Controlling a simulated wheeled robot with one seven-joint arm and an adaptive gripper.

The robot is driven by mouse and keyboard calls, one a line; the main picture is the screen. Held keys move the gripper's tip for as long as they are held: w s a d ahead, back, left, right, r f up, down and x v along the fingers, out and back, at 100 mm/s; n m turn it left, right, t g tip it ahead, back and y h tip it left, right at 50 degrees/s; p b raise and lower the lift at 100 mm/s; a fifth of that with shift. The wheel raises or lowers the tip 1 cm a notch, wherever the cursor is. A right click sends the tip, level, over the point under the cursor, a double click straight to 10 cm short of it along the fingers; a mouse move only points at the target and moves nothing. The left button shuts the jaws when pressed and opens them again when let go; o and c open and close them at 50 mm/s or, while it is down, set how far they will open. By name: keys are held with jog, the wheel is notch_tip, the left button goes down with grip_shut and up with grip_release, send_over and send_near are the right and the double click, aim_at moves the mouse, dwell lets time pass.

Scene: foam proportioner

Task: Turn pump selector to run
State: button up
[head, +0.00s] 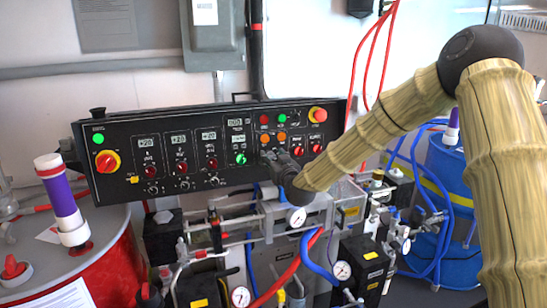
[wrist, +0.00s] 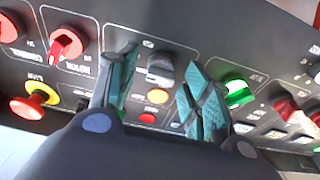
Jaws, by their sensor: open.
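My gripper (wrist: 161,60) is open at the black control panel (head: 120,150). Its two teal-padded fingers stand on either side of a dark grey selector knob (wrist: 162,68) with a pale grip. I cannot tell whether the fingers touch the knob. Its label is too small to read, so I cannot confirm that it is the pump selector or read its position. In the head view my gripper (head: 272,158) is at the panel's lower right part and hides this knob. A green knob (wrist: 237,92) is right of the fingers in the wrist view.
Red knobs (wrist: 66,44) and a red-and-yellow stop button (wrist: 30,106) are left of my fingers in the wrist view. Gauges, valves and red and blue hoses (head: 318,262) crowd below the panel.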

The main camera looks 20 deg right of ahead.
jog(key=shift+w, duration=0.2)
jog(key=c, duration=1)
jog(key=shift+c, duration=0.2)
jog(key=shift+f+m+b, duration=0.1)
jog(key=shift+m+b, duration=0.25)
jog(key=shift+m, duration=0.05)
jog(key=m+h+b, duration=0.1)
jog(key=m+b, duration=0.1)
jog(key=m, duration=0.1)
jog(key=shift+f, duration=0.1)
jog(key=shift+a+r+m+g+h+b, duration=0.15)
jog(key=shift+m+b, duration=0.35)
jog(key=shift+m, duration=0.6)
jog(key=shift+d+m+g+h+b, duration=0.1)
jog(key=shift+m+h+b, duration=0.25)
jog(key=shift+m, duration=0.75)
jog(key=shift+a+r+m+g+h+b, duration=0.1)
jog(key=shift+m+b, duration=0.5)
jog(key=shift+m, duration=0.5)
